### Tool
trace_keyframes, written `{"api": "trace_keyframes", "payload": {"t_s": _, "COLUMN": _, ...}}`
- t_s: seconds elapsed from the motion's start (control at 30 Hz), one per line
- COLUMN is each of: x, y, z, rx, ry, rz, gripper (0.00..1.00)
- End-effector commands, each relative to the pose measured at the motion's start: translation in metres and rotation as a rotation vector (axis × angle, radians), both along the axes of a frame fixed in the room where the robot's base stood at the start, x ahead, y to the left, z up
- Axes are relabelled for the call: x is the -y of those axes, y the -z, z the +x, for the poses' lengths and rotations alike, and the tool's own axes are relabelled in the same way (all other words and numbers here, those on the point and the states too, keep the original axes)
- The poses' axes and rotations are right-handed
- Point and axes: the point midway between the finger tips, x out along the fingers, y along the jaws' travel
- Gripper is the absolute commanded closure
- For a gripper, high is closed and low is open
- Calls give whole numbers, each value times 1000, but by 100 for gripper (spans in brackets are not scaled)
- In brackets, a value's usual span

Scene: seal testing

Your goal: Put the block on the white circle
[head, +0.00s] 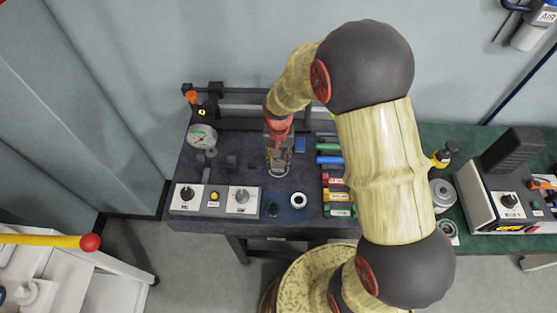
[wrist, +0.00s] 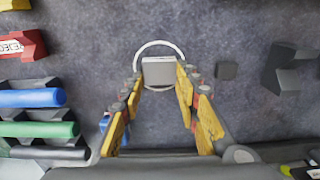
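A light grey block (wrist: 158,72) sits between my fingertips in the wrist view. The white circle (wrist: 174,46) is a thin ring on the dark bench top; its outline shows around the block, which lies over its inside. My gripper (wrist: 159,78) points down with a finger close against each side of the block, and it looks shut on it. Whether the block rests on the bench or hangs just above it, I cannot tell. In the head view my gripper (head: 279,170) is over the circle (head: 281,175), and the block is hard to make out.
Coloured cylinders (wrist: 38,130) in a rack and labelled blocks (head: 338,196) stand to the right in the head view. A white-rimmed round part (head: 299,200) is in front. A gauge (head: 202,135) and a control box (head: 216,201) are left. Small dark blocks (wrist: 227,70) lie nearby.

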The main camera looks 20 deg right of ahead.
Motion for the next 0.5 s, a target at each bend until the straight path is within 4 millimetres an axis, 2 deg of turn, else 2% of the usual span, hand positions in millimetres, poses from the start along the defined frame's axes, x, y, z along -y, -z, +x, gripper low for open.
{"api": "trace_keyframes", "payload": {"t_s": 0.3, "x": 0, "y": 0, "z": 0, "rx": 0, "ry": 0, "rz": 0, "gripper": 51}}
{"api": "trace_keyframes", "payload": {"t_s": 0.5, "x": 0, "y": 0, "z": 0, "rx": 0, "ry": 0, "rz": 0, "gripper": 51}}
